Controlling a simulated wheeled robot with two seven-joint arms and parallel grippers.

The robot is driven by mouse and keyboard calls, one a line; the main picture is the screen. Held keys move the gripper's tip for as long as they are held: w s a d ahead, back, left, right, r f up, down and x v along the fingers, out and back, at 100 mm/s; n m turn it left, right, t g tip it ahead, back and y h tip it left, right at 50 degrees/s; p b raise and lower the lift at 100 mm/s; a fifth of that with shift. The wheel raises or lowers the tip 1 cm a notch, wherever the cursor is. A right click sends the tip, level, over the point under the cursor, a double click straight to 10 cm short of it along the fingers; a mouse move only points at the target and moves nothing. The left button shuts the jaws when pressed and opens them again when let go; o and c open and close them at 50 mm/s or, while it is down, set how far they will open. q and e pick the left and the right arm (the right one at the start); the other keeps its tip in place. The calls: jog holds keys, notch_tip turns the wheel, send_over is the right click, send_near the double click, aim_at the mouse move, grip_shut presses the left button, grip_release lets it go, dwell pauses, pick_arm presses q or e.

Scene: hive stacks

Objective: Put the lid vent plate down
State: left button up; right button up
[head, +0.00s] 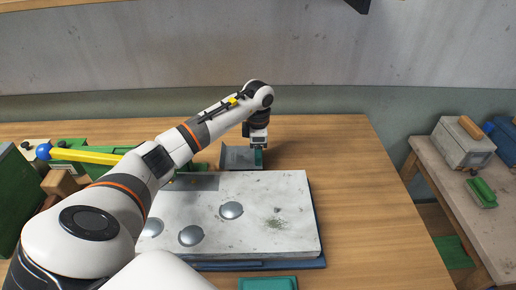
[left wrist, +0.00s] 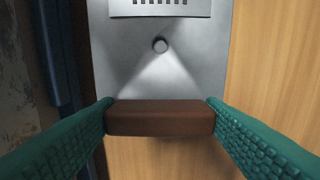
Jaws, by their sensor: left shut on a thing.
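The lid vent plate (head: 238,157) is a grey metal plate behind the large pale lid-like slab on the wooden table. In the left wrist view the plate (left wrist: 187,65) shows a row of slots, a round knob or hole and a brown bar (left wrist: 160,118) at its near edge. My left gripper (head: 259,157) reaches down at the plate's right end. In the left wrist view its green fingers (left wrist: 160,112) are shut on the brown bar from both sides. I cannot tell whether the plate touches the table. My right gripper is out of view.
The pale slab (head: 270,205) with several round domes fills the table's middle. The wooden table (head: 350,170) is clear to the right. Green and yellow items (head: 90,156) stand at the left. A side table (head: 450,180) at the right holds a metal box (head: 462,147).

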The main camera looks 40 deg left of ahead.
pick_arm(q)
jog(key=shift+f, duration=0.1)
jog(key=o, duration=1)
notch_tip(320, 180, up, 12)
jog(key=shift+r+b, duration=0.15)
jog(key=shift+b, duration=1)
